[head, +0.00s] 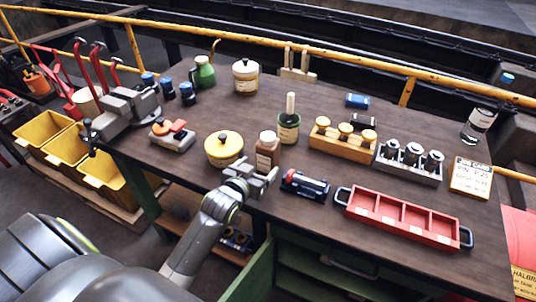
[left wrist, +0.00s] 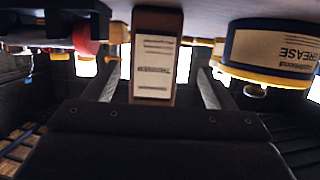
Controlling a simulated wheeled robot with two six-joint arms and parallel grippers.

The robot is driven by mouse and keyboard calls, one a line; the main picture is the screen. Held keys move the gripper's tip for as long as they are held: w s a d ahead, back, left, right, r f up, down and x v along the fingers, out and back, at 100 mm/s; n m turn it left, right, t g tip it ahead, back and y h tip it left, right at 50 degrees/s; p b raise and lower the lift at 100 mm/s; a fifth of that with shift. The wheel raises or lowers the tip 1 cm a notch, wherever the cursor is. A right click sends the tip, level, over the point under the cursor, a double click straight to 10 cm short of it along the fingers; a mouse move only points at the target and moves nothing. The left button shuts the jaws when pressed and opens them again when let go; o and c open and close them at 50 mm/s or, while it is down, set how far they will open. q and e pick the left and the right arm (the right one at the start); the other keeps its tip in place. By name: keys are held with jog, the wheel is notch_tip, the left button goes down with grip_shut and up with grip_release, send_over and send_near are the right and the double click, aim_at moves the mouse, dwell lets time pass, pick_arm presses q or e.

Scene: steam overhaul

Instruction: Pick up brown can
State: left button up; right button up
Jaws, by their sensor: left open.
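The brown can (head: 268,155), with a pale cap and a white label, stands upright on the dark workbench near its front edge. My left gripper (head: 262,178) is open just in front of it, low at the bench edge. In the left wrist view, which looks upside down, the brown can (left wrist: 157,55) shows centred between the two spread fingers of my left gripper (left wrist: 158,78), with a gap on each side. I cannot tell how deep it sits between them. My right gripper is not in view.
A yellow-lidded tin (head: 223,149) stands close left of the can; its GREASE label shows in the left wrist view (left wrist: 282,48). A dark cylinder device (head: 305,185) lies to the right, beside a red tray (head: 403,215). A green brush pot (head: 289,128) stands behind.

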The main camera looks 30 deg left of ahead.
aim_at(264, 163)
pick_arm(q)
jog(key=shift+w+f, duration=0.1)
jog(key=shift+w, duration=0.6)
jog(key=x, duration=0.1)
jog(key=p+x, duration=0.1)
jog(key=x, duration=0.1)
jog(key=shift+w+d, duration=0.35)
jog(key=shift+w, duration=0.05)
jog(key=shift+w+f+p, duration=0.15)
jog(key=shift+w+p, duration=0.15)
jog(key=shift+w, duration=0.1)
jog(key=c, duration=1.3)
